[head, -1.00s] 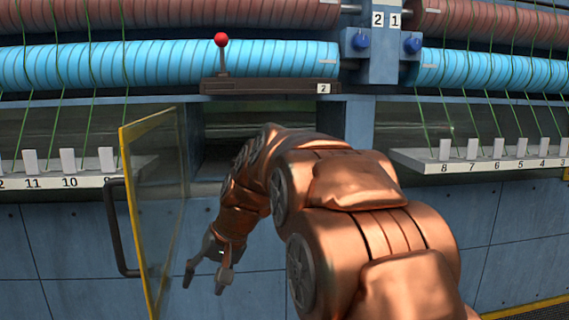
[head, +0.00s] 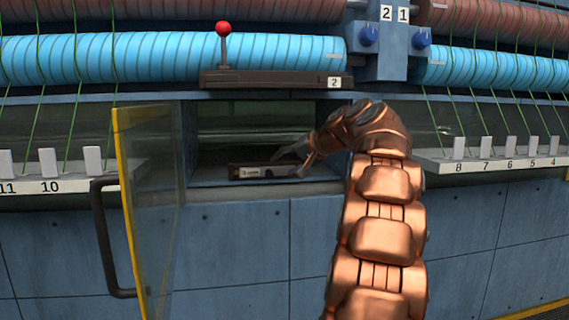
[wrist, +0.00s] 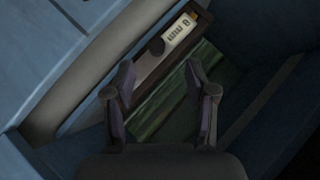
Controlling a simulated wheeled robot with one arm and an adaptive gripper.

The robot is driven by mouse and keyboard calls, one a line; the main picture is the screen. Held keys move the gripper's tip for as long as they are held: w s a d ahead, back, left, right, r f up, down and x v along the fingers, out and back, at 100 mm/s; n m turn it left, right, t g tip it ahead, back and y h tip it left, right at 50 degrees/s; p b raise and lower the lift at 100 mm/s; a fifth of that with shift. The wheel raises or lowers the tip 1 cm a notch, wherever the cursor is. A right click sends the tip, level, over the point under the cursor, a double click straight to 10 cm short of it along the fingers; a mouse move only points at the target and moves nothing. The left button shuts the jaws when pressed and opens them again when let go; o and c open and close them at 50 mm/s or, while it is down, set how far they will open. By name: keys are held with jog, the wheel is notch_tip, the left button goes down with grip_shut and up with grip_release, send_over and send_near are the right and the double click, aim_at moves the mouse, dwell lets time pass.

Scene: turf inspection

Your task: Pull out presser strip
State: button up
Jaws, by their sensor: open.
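The presser strip (head: 260,172) is a dark bar with a white label, lying in the open compartment in the head view. In the wrist view the strip (wrist: 146,68) runs diagonally, with its label at the upper end and a dark round knob or hole beside it. My gripper (head: 291,163) is at the compartment's mouth, at the right end of the strip. In the wrist view my gripper (wrist: 160,72) is open, its fingers spread toward the strip, nothing held. Whether a fingertip touches the strip is unclear.
A glass door (head: 150,210) with a yellow edge stands open left of the compartment. A red-knobbed lever (head: 223,50) stands above. Numbered shelves, left (head: 100,183) and right (head: 505,163), flank the opening. Blue rollers (head: 160,58) run overhead.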

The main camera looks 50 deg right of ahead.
aim_at(269, 174)
jog(key=shift+d+p+x, duration=0.2)
jog(key=shift+p+x, duration=0.25)
jog(key=shift+x, duration=2.95)
jog(key=shift+f, duration=0.1)
grip_shut()
